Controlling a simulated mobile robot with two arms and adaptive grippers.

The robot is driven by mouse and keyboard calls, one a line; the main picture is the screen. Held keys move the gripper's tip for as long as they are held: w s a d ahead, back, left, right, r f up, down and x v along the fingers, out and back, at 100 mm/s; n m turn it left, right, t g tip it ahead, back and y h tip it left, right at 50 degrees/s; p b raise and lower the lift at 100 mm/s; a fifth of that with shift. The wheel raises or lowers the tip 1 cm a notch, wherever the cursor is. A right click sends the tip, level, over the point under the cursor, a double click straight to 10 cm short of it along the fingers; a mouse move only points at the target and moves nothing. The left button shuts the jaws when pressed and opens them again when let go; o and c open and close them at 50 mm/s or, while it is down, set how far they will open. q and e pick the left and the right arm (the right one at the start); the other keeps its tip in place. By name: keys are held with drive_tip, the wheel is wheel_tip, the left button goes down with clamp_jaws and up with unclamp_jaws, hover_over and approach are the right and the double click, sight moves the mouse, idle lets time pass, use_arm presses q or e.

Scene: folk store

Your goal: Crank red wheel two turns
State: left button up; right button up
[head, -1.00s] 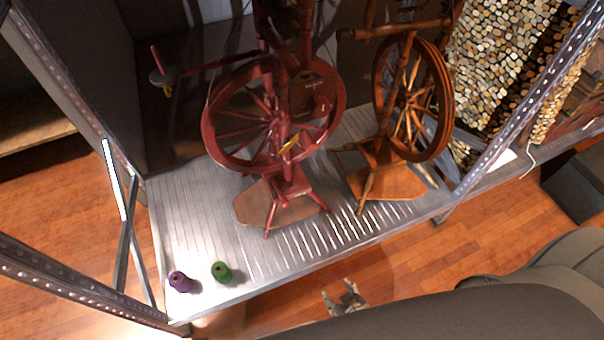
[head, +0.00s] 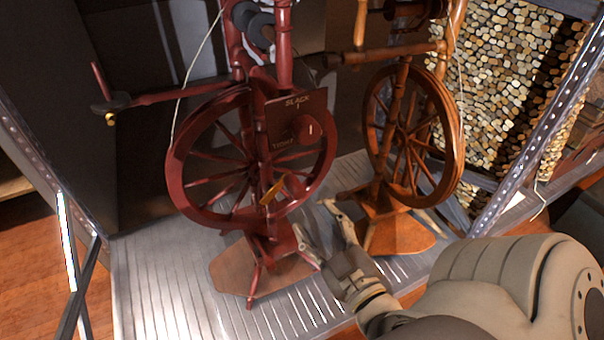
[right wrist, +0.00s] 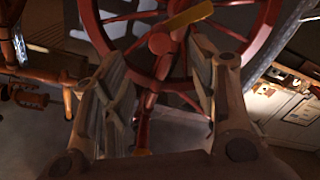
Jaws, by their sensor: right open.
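The red wheel (head: 180,165) is part of a red spinning wheel on the metal shelf. A yellow-orange handle piece (head: 272,191) shows near its hub. My right gripper (head: 315,216) is open and empty, in front of the shelf side of the red spinning wheel, just right of and below the yellow piece. In the right wrist view the red wheel (right wrist: 262,45) fills the top, with its hub and the yellow piece (right wrist: 188,15) beyond and above the open fingers (right wrist: 160,60). I see no contact. My left gripper is not in view.
A brown spinning wheel (head: 450,140) stands close at the right. A dark panel (head: 290,112) marked "SLACK" and "TIGHT" with a red knob sits above the red wheel's hub. The grooved metal shelf (head: 150,275) has bare room at the front left. Metal posts (head: 545,130) frame it.

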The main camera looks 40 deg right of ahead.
sight(300, 195)
drive_tip(key=x, duration=0.1)
drive_tip(key=p+x, duration=0.1)
drive_tip(key=shift+w+r, duration=0.2)
drive_tip(key=shift+w, duration=0.2)
drive_tip(key=p+x, duration=0.1)
drive_tip(key=x, duration=0.2)
drive_tip(key=p+x, duration=0.1)
drive_tip(key=x, duration=0.3)
drive_tip(key=shift+w+d+f, duration=0.1)
drive_tip(key=shift+w+f, duration=0.15)
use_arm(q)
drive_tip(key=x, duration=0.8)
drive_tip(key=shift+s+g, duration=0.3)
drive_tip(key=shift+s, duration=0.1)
use_arm(e)
drive_tip(key=shift+w, duration=0.15)
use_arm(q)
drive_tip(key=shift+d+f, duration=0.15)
use_arm(e)
drive_tip(key=c, duration=0.9)
drive_tip(key=shift+c, duration=0.8)
